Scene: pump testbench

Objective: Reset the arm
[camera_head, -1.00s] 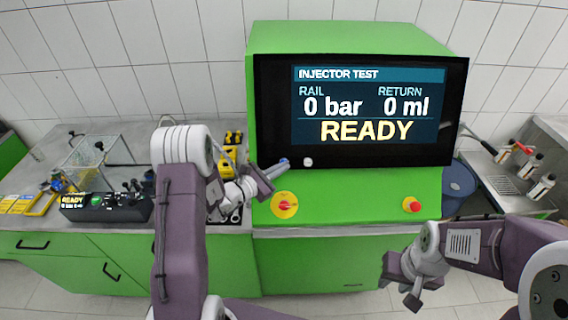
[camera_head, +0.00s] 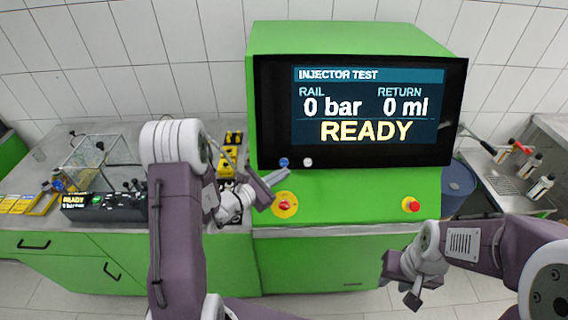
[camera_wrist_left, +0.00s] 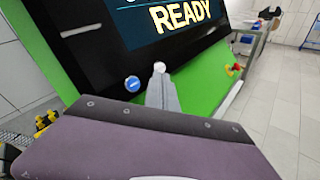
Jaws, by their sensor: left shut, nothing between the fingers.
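My left gripper (camera_head: 278,180) is shut and empty, just in front of the green test bench (camera_head: 345,195), below the lower left corner of its screen. In the left wrist view its closed fingers (camera_wrist_left: 162,92) point at the bench front, near a blue button (camera_wrist_left: 132,84) and a white button (camera_wrist_left: 159,67). In the head view the blue button (camera_head: 284,162) and white button (camera_head: 308,162) are both uncovered, and the gripper is apart from them. My right gripper (camera_head: 400,290) hangs low at the right, in front of the bench; its fingers are too small to judge.
The screen (camera_head: 365,100) reads READY, 0 bar, 0 ml. A red knob on a yellow disc (camera_head: 285,205) sits just below my left gripper, and a red button (camera_head: 411,205) is further right. A black device (camera_head: 105,205) stands on the left counter. A blue barrel (camera_head: 457,185) is at right.

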